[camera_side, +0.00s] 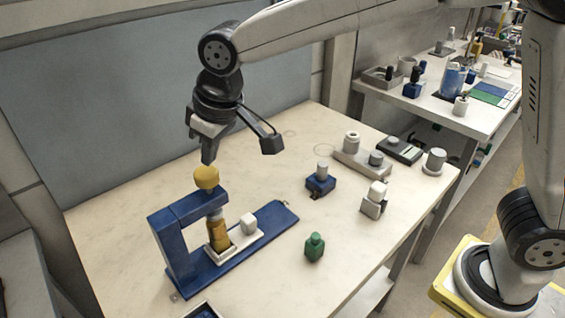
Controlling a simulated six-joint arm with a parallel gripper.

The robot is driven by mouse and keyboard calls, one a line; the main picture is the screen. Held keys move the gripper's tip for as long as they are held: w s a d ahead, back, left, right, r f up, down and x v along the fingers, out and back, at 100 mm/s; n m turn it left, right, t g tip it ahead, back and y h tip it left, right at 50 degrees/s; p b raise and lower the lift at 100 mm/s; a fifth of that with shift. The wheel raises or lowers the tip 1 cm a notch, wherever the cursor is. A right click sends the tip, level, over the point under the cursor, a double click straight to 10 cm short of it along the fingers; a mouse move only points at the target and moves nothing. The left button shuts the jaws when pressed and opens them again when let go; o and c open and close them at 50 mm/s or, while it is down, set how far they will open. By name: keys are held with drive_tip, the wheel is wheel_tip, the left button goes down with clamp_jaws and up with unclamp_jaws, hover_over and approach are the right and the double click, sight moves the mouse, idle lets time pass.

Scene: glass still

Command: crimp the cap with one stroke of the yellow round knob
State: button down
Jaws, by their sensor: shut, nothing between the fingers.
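The yellow round knob (206,177) sits on top of the blue crimping press (168,240) at the left of the table. Below the knob, an amber bottle (218,236) stands in a white holder on the press base. A light cap or crimp head covers the bottle's top; which of the two I cannot tell. My gripper (209,160) points down just above the knob, with its fingers shut and empty. Whether the fingertips touch the knob I cannot tell.
A white block (249,222) sits beside the bottle. A green bottle (314,247) stands right of the press, a blue block fixture (320,181) farther back. Grey fixtures (361,157) line the table's right side. The middle of the table (265,170) is clear.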

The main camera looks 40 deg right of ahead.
drive_tip(key=shift+f, duration=1.85)
drive_tip(key=shift+r, duration=1.45)
drive_tip(key=shift+r, duration=2.5)
drive_tip(key=shift+r, duration=0.1)
wheel_tip(320, 180, up, 7)
hover_over(213, 173)
drive_tip(key=s, duration=0.2)
drive_tip(key=shift+s+d+r, duration=0.15)
drive_tip(key=shift+s+d, duration=0.05)
drive_tip(key=shift+d, duration=0.25)
